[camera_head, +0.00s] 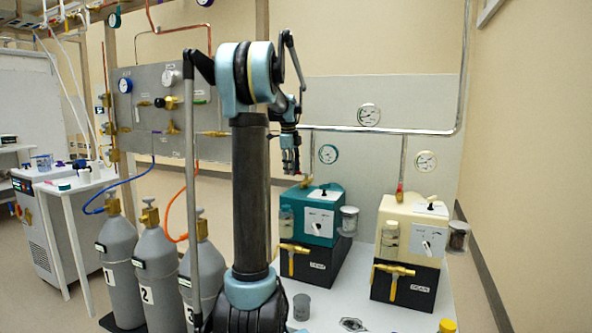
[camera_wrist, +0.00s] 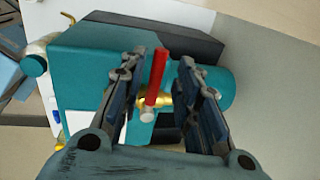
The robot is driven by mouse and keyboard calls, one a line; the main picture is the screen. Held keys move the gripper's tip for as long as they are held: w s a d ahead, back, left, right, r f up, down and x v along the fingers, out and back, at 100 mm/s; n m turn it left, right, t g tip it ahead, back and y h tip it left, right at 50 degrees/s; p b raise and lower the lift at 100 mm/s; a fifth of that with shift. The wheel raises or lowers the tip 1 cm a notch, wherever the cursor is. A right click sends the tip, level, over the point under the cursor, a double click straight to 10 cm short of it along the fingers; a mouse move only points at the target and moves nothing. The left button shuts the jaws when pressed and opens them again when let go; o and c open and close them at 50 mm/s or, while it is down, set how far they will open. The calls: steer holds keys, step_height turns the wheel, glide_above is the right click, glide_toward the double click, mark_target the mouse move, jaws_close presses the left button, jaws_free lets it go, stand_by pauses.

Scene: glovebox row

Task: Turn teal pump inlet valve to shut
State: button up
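The teal pump (camera_head: 316,213) stands on a black base at the back of the white bench, left of a cream pump. In the wrist view its teal body (camera_wrist: 85,72) lies under my gripper. The inlet valve shows there as a red lever (camera_wrist: 155,78) on a brass body (camera_wrist: 166,99). My gripper (camera_wrist: 160,66) is open, with one finger on each side of the red lever and visible gaps to both. In the head view my gripper (camera_head: 291,170) points down above the pump's top left part. The teal pump's lever cannot be made out there.
The cream pump (camera_head: 412,225) stands to the right. A metal pipe (camera_head: 345,130) with gauges runs along the wall behind. Grey gas cylinders (camera_head: 154,270) stand at lower left. A small grey cup (camera_head: 301,306) sits on the bench in front of the teal pump.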

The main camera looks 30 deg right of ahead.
steer(key=shift+s, duration=0.1)
step_height(320, 180, up, 12)
steer(key=s+a, duration=0.1)
steer(key=shift+a, duration=0.4)
steer(key=shift+s+f, duration=0.1)
steer(key=shift+f, duration=0.05)
stand_by(0.7)
steer(key=s+a+f+n, duration=0.7)
steer(key=a, duration=0.5)
steer(key=s+a+f+n, duration=0.6)
steer(key=s+a+n, duration=0.2)
steer(key=a, duration=0.4)
steer(key=s+a+f+n+y, duration=0.1)
steer(key=s+a+f+n, duration=0.4)
steer(key=s+f+n, duration=0.2)
steer(key=s+a+f+n, duration=0.6)
steer(key=s+f, duration=0.5)
steer(key=f, duration=0.4)
steer(key=shift+s+f+n+t+y, duration=0.2)
steer(key=shift+f+n+t+y, duration=0.15)
steer(key=shift+n+t+y, duration=0.05)
